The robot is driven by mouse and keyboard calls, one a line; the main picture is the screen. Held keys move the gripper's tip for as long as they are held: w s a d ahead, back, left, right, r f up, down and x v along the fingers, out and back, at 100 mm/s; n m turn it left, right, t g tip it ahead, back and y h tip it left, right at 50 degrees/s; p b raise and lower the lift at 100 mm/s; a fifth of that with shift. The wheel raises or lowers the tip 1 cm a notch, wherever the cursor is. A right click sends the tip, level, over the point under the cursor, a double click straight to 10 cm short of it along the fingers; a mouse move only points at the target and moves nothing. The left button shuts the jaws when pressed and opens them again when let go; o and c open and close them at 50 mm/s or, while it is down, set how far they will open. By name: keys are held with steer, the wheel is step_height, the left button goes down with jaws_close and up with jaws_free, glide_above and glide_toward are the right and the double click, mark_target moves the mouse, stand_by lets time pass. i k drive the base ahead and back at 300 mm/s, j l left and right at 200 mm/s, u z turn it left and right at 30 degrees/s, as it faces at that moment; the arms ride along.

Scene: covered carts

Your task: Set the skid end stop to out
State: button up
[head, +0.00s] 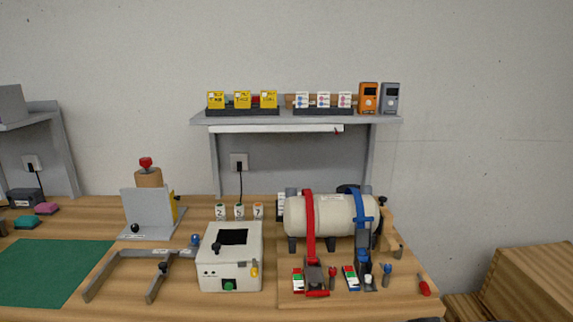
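A cream tank (330,215) lies on dark feet on a wooden skid board (290,270) at the right of the bench. A red strap (309,225) and a blue strap (361,220) go over it. At the tank's right end stands a tan upright piece (388,228) with a black knob (382,201) by its top; it may be the skid end stop, but I cannot tell for certain or read its setting. The tank hides part of that area. My gripper is not in view.
A white box (231,275) with a green button stands left of the skid. Red-handled and blue-handled parts stand along the skid's front. A shelf (300,119) hangs above the tank. A wooden crate (540,285) stands at the right.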

mark_target(384, 241)
steer(key=i+l+z, duration=0.25)
steer(key=i, duration=0.25)
steer(key=i+l+z, duration=0.2)
steer(key=i, duration=0.3)
steer(key=l, duration=0.1)
